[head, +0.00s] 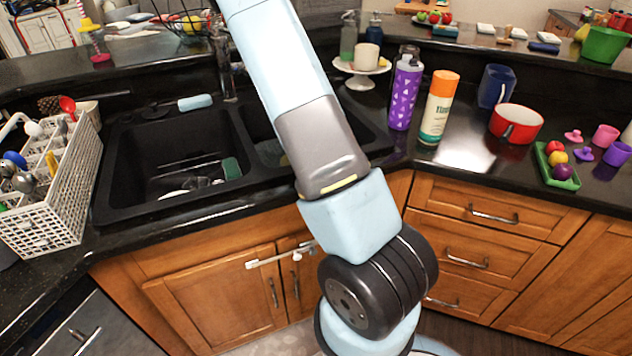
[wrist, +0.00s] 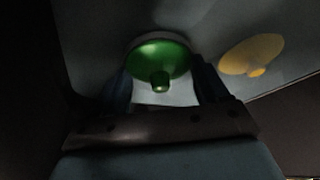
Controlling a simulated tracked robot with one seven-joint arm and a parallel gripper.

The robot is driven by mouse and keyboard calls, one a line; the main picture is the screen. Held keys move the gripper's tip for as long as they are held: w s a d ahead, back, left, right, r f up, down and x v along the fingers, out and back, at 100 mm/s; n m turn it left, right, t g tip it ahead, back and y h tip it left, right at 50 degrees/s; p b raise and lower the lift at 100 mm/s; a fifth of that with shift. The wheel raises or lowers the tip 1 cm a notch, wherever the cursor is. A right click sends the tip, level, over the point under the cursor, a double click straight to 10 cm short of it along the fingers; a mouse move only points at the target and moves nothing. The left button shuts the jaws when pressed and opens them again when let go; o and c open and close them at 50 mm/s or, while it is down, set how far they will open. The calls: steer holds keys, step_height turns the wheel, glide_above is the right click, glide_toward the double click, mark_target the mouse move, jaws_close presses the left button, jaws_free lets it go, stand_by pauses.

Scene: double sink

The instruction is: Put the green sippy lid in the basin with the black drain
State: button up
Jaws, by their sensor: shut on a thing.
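The green sippy lid (wrist: 160,55) shows in the wrist view, round with a short spout facing the camera. It sits between the two dark fingers of my gripper (wrist: 163,84), which is shut on it. In the head view my gripper and the lid do not show; my arm runs up out of the top edge. The left basin (head: 150,150) is black and holds some dishes. The right basin (head: 262,130) is partly hidden behind my arm. I cannot make out the drain of either basin.
A yellow lid (wrist: 252,55) is right of the green one, by a grey surface. A white dish rack (head: 60,200) stands left of the sink. A purple bottle (head: 404,92), an orange-capped bottle (head: 438,110) and a red pot (head: 516,124) stand to the right.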

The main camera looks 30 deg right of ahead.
steer(key=shift+f, duration=2.05)
steer(key=shift+f, duration=0.15)
steer(key=o, duration=1.1)
steer(key=shift+a+r, duration=0.1)
steer(key=shift+r, duration=0.35)
steer(key=shift+v, duration=3.45)
